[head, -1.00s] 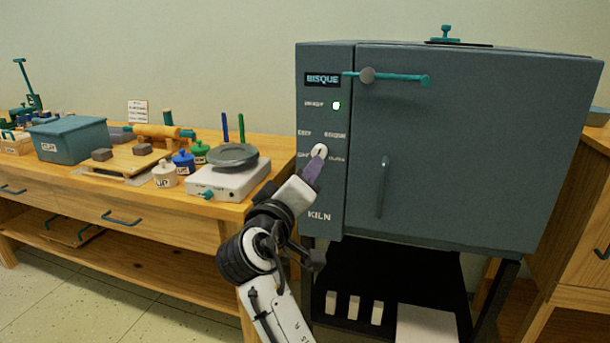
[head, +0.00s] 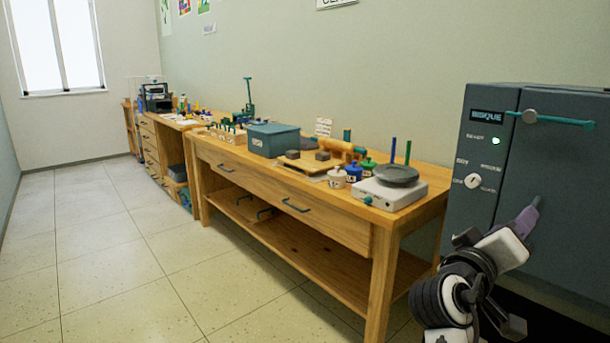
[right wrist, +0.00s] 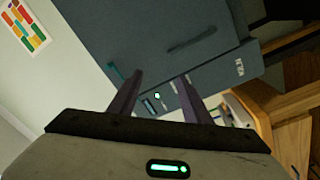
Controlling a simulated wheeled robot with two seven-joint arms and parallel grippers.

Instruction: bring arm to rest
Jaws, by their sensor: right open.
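My right arm comes in at the lower right of the head view. Its gripper (head: 533,208) is in front of the kiln (head: 565,215), below and to the right of the white dial (head: 473,181), apart from the dial. In the right wrist view the two purple fingers of this gripper (right wrist: 160,82) are spread with nothing held between them. The tilted grey kiln (right wrist: 175,35) fills much of that view beyond the fingers. My left gripper is in neither view.
A wooden workbench (head: 388,240) stands left of the kiln, holding a blue-grey box (head: 273,141), small jars and a white device with a round dark plate (head: 397,175). The kiln's green light (head: 496,141) is lit. Open tiled floor (head: 120,250) lies to the left.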

